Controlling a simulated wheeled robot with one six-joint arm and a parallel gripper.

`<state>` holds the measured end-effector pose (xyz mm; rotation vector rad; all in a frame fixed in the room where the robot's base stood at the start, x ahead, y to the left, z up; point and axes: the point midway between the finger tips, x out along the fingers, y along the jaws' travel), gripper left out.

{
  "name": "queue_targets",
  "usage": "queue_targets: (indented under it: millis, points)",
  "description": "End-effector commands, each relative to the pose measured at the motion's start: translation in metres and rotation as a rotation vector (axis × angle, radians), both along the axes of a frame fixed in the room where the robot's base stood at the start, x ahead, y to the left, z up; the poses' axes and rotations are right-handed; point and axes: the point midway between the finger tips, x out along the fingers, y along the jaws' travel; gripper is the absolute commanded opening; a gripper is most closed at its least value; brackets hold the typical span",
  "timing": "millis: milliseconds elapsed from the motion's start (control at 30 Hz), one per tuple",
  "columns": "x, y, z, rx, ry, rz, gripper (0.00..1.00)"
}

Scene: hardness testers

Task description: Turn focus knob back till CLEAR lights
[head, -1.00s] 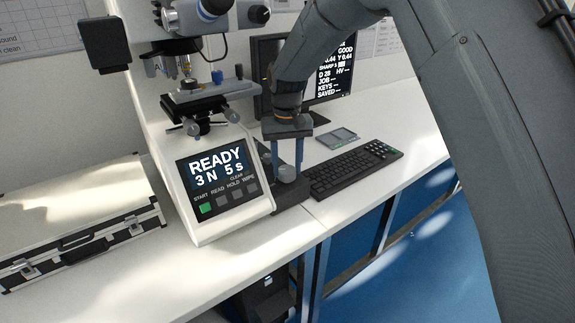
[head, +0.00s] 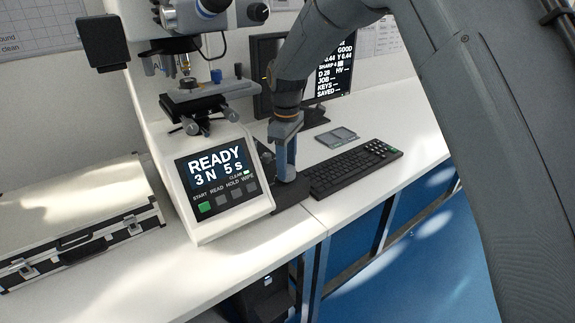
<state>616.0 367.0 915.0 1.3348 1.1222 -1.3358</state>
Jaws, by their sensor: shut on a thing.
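The hardness tester's sloped panel (head: 222,208) reads READY, 3 N, 5 s. Beside the small CLEAR label, a small bar lamp (head: 247,172) shows bright, pale green-white. My gripper (head: 286,176) points down at the dark knob base (head: 291,194) just right of the panel. It is turned edge-on, so one finger hides the other, and it is shut on the focus knob. The knob itself is almost wholly hidden behind the finger. The monitor (head: 335,75) behind my arm shows GOOD and a SHARP line, too small to read surely.
A black keyboard (head: 352,170) lies close to the right of the knob base, with a small grey device (head: 337,136) behind it. The tester's stage (head: 208,92) stands above the panel. A silver-black case (head: 80,235) lies at left. The bench front edge is near.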

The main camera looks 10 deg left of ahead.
Motion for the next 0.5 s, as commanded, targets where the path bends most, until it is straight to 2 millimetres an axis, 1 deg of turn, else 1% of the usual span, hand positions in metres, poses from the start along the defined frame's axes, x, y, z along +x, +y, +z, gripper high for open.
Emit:
queue_targets:
  millis: [500]
  points:
    - [-0.0010,0.0018,0.0001,0.002,0.001,0.491,0.19]
